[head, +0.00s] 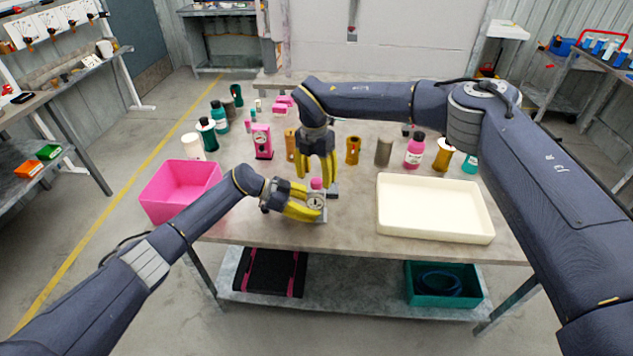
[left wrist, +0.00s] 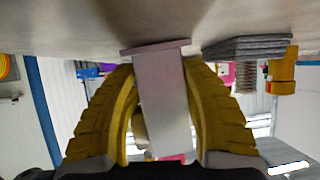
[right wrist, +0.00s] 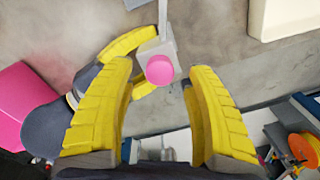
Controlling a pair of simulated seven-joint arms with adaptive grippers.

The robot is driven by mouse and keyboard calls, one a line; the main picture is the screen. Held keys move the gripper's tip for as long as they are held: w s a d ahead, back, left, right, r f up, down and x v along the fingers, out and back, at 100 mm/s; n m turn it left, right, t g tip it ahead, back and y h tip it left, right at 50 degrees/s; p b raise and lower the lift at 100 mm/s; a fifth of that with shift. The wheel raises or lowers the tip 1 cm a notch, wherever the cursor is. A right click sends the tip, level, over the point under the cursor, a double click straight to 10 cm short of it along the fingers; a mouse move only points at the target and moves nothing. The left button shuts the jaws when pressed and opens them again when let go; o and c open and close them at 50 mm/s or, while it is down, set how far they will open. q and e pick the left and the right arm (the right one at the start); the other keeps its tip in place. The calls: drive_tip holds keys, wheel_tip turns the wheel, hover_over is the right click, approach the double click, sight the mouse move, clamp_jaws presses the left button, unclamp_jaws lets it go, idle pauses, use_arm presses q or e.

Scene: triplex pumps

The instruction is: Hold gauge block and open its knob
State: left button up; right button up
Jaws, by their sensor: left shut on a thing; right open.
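The gauge block (head: 317,203) is a grey block with a round dial, standing on the table. Its pink knob (head: 316,183) is on top; it also shows in the right wrist view (right wrist: 160,69). My left gripper (head: 312,208) is shut on the block from the left, and the left wrist view shows the grey block (left wrist: 163,100) between its yellow fingers. My right gripper (head: 320,180) is open and points down above the knob. In the right wrist view the knob lies beyond the fingertips, between them, and appears untouched.
A cream tray (head: 434,208) stands to the right and a pink bin (head: 178,188) to the left. Behind are a pink gauge block (head: 262,141), bronze parts (head: 352,150) and several bottles (head: 414,150). The table's front strip is clear.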

drive_tip(key=shift+f, duration=1.25)
clamp_jaws()
